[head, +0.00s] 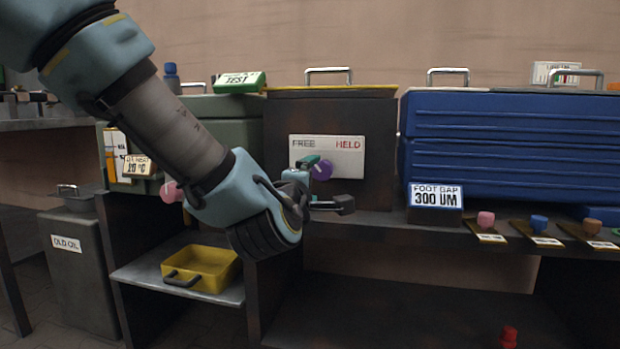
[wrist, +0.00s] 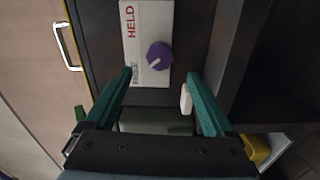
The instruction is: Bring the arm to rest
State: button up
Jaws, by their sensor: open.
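My arm reaches in from the upper left in the head view, bent at its dark-ringed joint. My gripper (head: 305,172) is in front of a dark cabinet (head: 285,120) with a white FREE/HELD plate (head: 345,146). The purple knob (wrist: 159,56) is just beyond the fingertips, on the plate (wrist: 150,25). Contact with it cannot be told. The gripper's far side is partly hidden in the head view.
A blue case (head: 500,115) stands right of the cabinet, behind a 300 UM sign (head: 436,197). Coloured knobs on tags line the shelf at right. A yellow tray (head: 205,267) sits on the lower shelf. An OLD OIL bin (head: 80,270) stands at left.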

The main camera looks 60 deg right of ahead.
jog(key=shift+s+a, duration=0.2)
jog(key=shift+a, duration=0.4)
jog(key=w+a+f+m+t+y+p, duration=0.1)
jog(key=w+a+f+y, duration=0.2)
jog(key=w, duration=0.5)
jog(key=w+a+f+m+y, duration=0.1)
jog(key=w+a+f+y, duration=0.15)
jog(key=w+a, duration=0.4)
jog(key=w+a+f+m+y+p, duration=0.15)
jog(key=w+a+f+y, duration=0.35)
jog(key=w+a, duration=0.7)
jog(key=w+a+f+g+y, duration=0.1)
jog(key=a+f+y, duration=0.1)
jog(key=a, duration=0.7)
jog(key=w+a+f+y, duration=0.1)
jog(key=a+f, duration=0.2)
jog(key=a, duration=0.6)
jog(key=s+a+f+g+y+p, duration=0.1)
jog(key=s+a+g+y, duration=0.15)
jog(key=a, duration=0.65)
jog(key=s+a+g+y+p, duration=0.1)
jog(key=s+a, duration=0.3)
jog(key=a, duration=0.5)
notch_tip(320, 180, up, 38)
jog(key=p, duration=3.7)
jog(key=shift+s+f+p, duration=0.15)
jog(key=shift+s+p, duration=0.15)
jog(key=shift+p, duration=0.05)
